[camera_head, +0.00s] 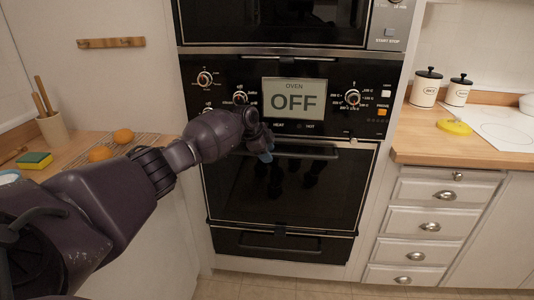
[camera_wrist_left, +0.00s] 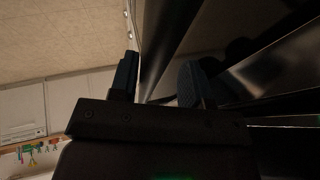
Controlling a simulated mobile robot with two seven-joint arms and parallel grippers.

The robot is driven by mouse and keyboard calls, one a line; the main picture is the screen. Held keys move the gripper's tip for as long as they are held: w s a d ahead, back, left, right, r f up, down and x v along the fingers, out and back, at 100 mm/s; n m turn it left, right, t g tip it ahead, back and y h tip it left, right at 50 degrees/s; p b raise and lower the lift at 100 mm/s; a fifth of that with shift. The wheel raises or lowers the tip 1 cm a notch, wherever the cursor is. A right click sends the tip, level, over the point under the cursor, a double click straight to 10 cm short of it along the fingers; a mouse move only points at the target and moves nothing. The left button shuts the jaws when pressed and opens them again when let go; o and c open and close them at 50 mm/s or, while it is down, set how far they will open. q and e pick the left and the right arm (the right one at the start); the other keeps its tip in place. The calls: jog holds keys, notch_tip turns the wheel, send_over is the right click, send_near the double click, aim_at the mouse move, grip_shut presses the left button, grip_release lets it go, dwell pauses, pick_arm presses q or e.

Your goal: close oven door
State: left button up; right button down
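The black oven door (camera_head: 325,190) is upright below the control panel in the head view. It looks shut or nearly so; I cannot tell whether a small gap is left at its top. Its dark handle (camera_head: 318,151) runs along the top. My left gripper (camera_head: 265,150) is at the upper left part of the door, near the handle's left end; my wrist hides part of it. In the left wrist view its two dark fingers (camera_wrist_left: 157,82) are apart, close to a dark, shiny panel. I cannot tell whether they touch it. My right gripper is in neither view.
The control panel (camera_head: 225,82) with its OFF display is just above the door. A lower drawer (camera_head: 282,246) is beneath it. A wooden counter with a cooling rack (camera_head: 130,148) is at left. Another counter (camera_head: 445,144) with white canisters and drawers below is at right.

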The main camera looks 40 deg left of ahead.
pick_arm(q)
jog(key=shift+s+r, duration=0.15)
jog(key=shift+r, duration=0.05)
jog(key=p+v, duration=0.2)
jog(key=v, duration=0.8)
jog(key=shift+p, duration=0.35)
jog(key=shift+a+r, duration=0.1)
